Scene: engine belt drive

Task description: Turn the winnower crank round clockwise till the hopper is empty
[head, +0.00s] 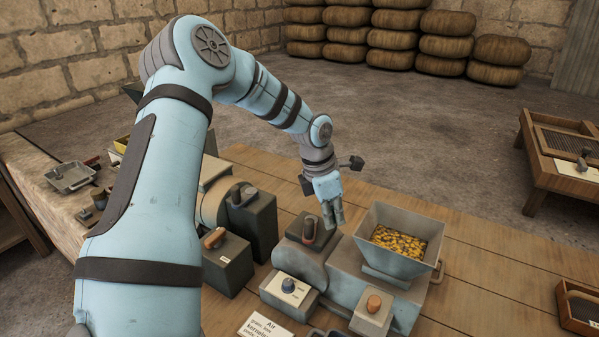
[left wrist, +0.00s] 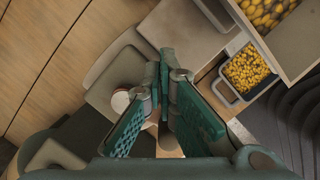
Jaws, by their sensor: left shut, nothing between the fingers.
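The hopper (head: 373,217) is a grey open funnel on the grey winnower body (head: 345,272), holding a layer of yellow kernels (head: 398,243). The kernels also show at the top right of the left wrist view (left wrist: 262,12). A lever with a reddish-brown grip (head: 309,229) stands on the body left of the hopper, and an orange-brown knob (head: 374,303) sits on a front block; I cannot tell which is the crank. My left gripper (head: 336,218) is shut and empty, pointing down above the body, between lever and hopper. Its fingertips meet in the left wrist view (left wrist: 163,65).
A small tray of kernels (left wrist: 247,75) shows below the hopper in the left wrist view. A dial box (head: 289,287) and a printed card (head: 262,325) are at the front. Dark boxes with handles (head: 228,262) stand left.

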